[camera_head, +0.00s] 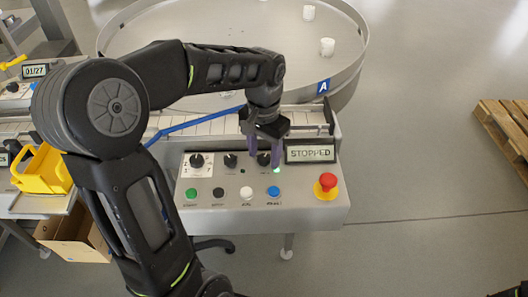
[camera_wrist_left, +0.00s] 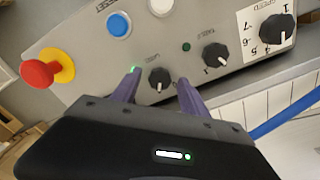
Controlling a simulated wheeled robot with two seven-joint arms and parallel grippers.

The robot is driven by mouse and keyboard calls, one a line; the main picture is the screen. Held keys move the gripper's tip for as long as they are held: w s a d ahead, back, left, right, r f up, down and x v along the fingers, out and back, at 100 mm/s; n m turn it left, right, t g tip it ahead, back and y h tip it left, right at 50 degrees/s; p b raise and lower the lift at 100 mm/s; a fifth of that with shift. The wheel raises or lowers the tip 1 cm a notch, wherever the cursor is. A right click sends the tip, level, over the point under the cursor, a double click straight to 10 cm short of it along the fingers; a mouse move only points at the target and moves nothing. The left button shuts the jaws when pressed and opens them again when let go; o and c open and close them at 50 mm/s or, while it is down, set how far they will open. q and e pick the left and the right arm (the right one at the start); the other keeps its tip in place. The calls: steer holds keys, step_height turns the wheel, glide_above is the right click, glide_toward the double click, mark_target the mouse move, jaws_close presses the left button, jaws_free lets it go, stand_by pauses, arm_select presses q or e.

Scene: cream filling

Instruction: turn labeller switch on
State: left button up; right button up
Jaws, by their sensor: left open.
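The labeller switch (camera_wrist_left: 160,80) is a small black rotary knob with a white pointer mark on a grey control panel (camera_head: 312,205). My left gripper (camera_wrist_left: 159,77) is open, with one purple finger on each side of this knob; I cannot tell if they touch it. In the head view the gripper (camera_head: 264,163) reaches down over the right-hand knob. A green lamp (camera_wrist_left: 133,69) beside the knob is lit, partly behind a finger. The display (camera_head: 310,154) reads STOPPED. My right gripper is not visible.
The panel also holds the table knob (camera_wrist_left: 215,57) with an unlit lamp, a speed dial (camera_head: 196,161), several push buttons and a red emergency stop (camera_head: 326,186). A conveyor with a blue rail (camera_head: 200,123) and a round table (camera_head: 345,75) lie behind.

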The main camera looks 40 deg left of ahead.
mark_target(264, 157)
arm_select(q)
step_height(264, 157, up, 8)
steer(key=shift+f, duration=0.1)
stand_by(0.4)
stand_by(0.5)
